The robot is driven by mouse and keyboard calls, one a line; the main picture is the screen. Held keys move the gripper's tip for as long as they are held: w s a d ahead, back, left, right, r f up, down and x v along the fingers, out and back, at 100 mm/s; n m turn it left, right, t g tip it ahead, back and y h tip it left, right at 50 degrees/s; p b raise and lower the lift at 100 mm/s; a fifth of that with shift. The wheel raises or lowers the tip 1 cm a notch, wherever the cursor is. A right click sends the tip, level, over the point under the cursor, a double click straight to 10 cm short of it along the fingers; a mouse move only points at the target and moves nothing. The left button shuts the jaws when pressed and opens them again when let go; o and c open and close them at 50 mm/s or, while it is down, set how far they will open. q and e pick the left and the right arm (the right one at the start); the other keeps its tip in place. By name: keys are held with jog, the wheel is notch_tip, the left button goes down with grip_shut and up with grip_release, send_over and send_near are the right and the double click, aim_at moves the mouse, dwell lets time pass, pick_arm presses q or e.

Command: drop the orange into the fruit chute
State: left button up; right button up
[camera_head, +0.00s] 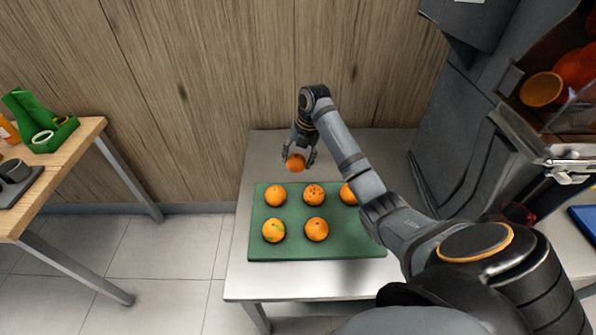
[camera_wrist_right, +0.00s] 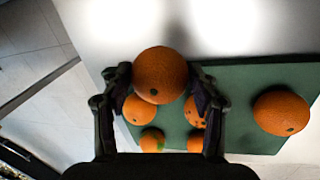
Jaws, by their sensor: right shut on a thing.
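My right gripper (camera_head: 298,157) is shut on an orange (camera_head: 296,163) and holds it above the back edge of the green mat. In the right wrist view the held orange (camera_wrist_right: 160,75) sits between the two fingers of the right gripper (camera_wrist_right: 162,88). Several other oranges lie on the mat, such as one at the back left (camera_head: 275,195) and one at the front (camera_head: 316,229). My right forearm partly covers another orange at the right. The grey juicer machine (camera_head: 455,130) stands at the right; I cannot make out its fruit chute for certain. My left gripper is not in view.
The green mat (camera_head: 345,248) lies on a light metal table (camera_head: 255,285). A wooden table (camera_head: 70,165) at the left holds a green holder (camera_head: 45,125) and a dark tray. A wood-panelled wall stands behind.

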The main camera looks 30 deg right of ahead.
aim_at(298, 166)
jog(key=shift+w+d+f, duration=0.2)
jog(key=shift+w+f, duration=0.15)
jog(key=shift+f, duration=0.15)
jog(key=shift+w+d+f, duration=0.2)
jog(key=shift+w+f, duration=0.15)
jog(key=shift+f, duration=0.1)
jog(key=shift+w+d+f, duration=0.1)
jog(key=shift+f, duration=1.6)
jog(key=shift+f, duration=0.1)
jog(key=o, duration=1.2)
jog(key=shift+o, duration=0.2)
